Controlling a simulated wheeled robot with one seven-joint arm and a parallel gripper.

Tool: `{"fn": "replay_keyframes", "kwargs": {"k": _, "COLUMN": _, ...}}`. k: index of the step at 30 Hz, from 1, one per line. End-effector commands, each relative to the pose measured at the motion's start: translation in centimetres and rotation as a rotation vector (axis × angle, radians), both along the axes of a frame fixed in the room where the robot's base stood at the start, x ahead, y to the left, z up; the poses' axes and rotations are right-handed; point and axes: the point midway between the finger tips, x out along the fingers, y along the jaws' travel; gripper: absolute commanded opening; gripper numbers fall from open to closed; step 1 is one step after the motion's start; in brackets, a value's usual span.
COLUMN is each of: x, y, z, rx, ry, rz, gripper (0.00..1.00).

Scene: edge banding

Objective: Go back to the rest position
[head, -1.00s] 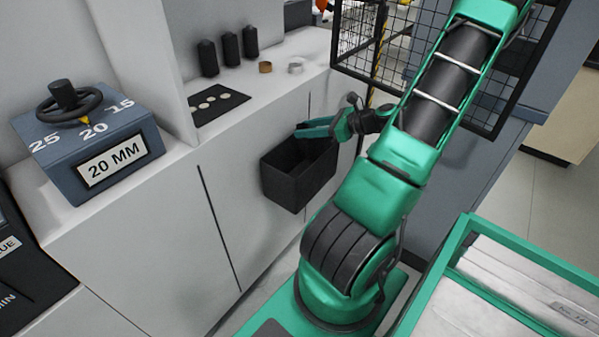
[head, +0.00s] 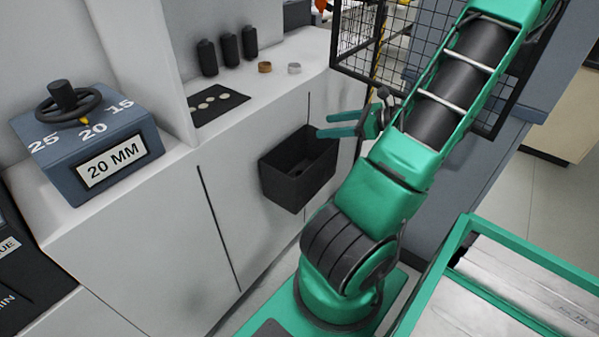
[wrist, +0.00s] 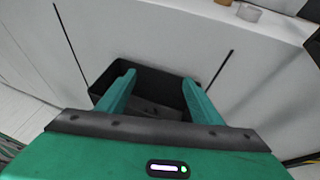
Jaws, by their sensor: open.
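My gripper (head: 322,125) is open, with its two green fingers apart and nothing between them. In the head view it is just above the right rim of the black bin (head: 281,180), which is fixed to the front of the white cabinet. In the wrist view my gripper (wrist: 160,84) points towards the bin (wrist: 160,77), whose rim and dark inside show between and beyond the fingers. Something dark lies at the bottom of the bin, too unclear to name.
A black mesh guard (head: 420,50) stands close behind my arm. The cabinet top (head: 300,47) holds several black cylinders, two small rings (head: 265,67) and a dark mat with pale discs. A blue 20 MM dial box (head: 90,140) is at left. A green-framed cart (head: 440,270) is at right.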

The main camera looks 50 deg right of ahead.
Motion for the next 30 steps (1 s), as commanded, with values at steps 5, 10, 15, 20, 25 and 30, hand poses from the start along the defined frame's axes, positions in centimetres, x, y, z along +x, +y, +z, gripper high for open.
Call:
{"fn": "replay_keyframes", "kwargs": {"k": 5, "x": -1.6, "y": -0.6, "z": 0.7, "rx": 0.001, "ry": 0.0, "rz": 0.0, "gripper": 0.6}}
{"fn": "replay_keyframes", "kwargs": {"k": 10, "x": -2.1, "y": -0.7, "z": 0.9, "rx": 0.001, "ry": 0.0, "rz": 0.0, "gripper": 0.6}}
{"fn": "replay_keyframes", "kwargs": {"k": 15, "x": -2.1, "y": -0.7, "z": 0.9, "rx": 0.001, "ry": 0.0, "rz": 0.001, "gripper": 0.6}}
{"fn": "replay_keyframes", "kwargs": {"k": 20, "x": -2.1, "y": -0.7, "z": 0.9, "rx": 0.001, "ry": 0.0, "rz": 0.001, "gripper": 0.6}}
{"fn": "replay_keyframes", "kwargs": {"k": 25, "x": -1.9, "y": -0.4, "z": 0.8, "rx": -0.009, "ry": 0.007, "rz": 0.011, "gripper": 0.6}}
{"fn": "replay_keyframes", "kwargs": {"k": 30, "x": -0.7, "y": 2.0, "z": 0.2, "rx": -0.111, "ry": 0.074, "rz": 0.13, "gripper": 0.6}}
